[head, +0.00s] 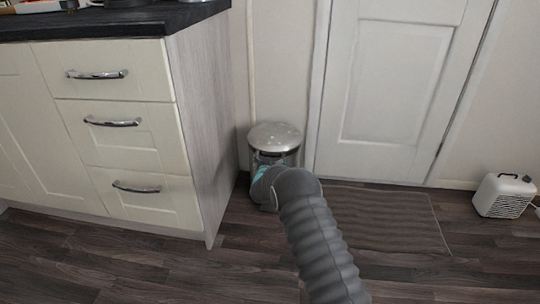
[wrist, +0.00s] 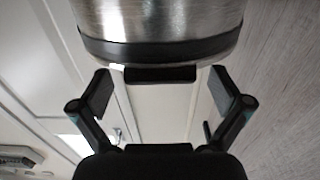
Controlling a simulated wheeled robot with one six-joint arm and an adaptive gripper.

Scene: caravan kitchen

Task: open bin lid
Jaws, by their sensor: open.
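The round metal bin (head: 287,155) stands on the floor between the cabinet side and the door, and its silver lid (head: 275,136) looks shut in the head view. The brushed-metal bin (wrist: 160,18) fills the top of the wrist view, with a dark band around its edge. A small black tab (wrist: 160,74) shows just below that edge. My gripper (wrist: 160,88) is open, with one finger on each side of the tab and nothing held. In the head view my arm hides the fingers and the bin's lower front. Contact with the bin cannot be told.
The cream drawer cabinet (head: 120,125) stands close to the bin's left. The white door (head: 390,85) is to its right, with a ribbed mat (head: 400,225) before it. A white heater (head: 503,195) sits far right. The dark floor in front is mostly clear.

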